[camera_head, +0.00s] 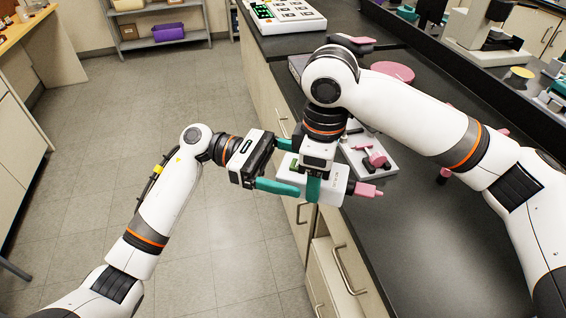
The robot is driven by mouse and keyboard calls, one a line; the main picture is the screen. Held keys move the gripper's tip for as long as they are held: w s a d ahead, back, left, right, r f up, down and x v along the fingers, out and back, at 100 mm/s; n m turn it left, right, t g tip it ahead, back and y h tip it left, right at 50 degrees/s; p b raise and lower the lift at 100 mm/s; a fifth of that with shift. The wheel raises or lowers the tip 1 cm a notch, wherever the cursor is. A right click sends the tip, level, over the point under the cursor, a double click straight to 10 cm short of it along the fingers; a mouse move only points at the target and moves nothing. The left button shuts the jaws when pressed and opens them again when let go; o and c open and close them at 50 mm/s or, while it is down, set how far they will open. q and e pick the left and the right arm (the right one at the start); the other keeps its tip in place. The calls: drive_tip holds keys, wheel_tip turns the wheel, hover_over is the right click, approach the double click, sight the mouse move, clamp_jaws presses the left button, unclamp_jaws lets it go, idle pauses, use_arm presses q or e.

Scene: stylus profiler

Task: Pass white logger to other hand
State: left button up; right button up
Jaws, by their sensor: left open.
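The white logger (333,186) is a small white box with a pink plug-like part at its right end. It is held in the air beside the front edge of the dark counter. My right gripper (314,188) points down over it, with a teal finger against its near side; the far finger is hidden. My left gripper (291,160) reaches in from the left, its teal fingers spread apart at the logger's left end. The near fingertip is at or beside the logger; I cannot tell whether it touches.
The dark counter (440,260) has clear room at the front right. A white device with pink parts (372,158) stands on it behind the logger. A pink disc (392,72) and a keypad instrument (286,14) are farther back. The floor (110,150) at left is open.

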use_arm(q)
drive_tip(key=c, duration=1.3)
use_arm(e)
drive_tip(key=o, duration=1.5)
drive_tip(key=shift+c, duration=0.2)
use_arm(q)
drive_tip(key=shift+o, duration=0.2)
use_arm(e)
wheel_tip(320, 180, up, 12)
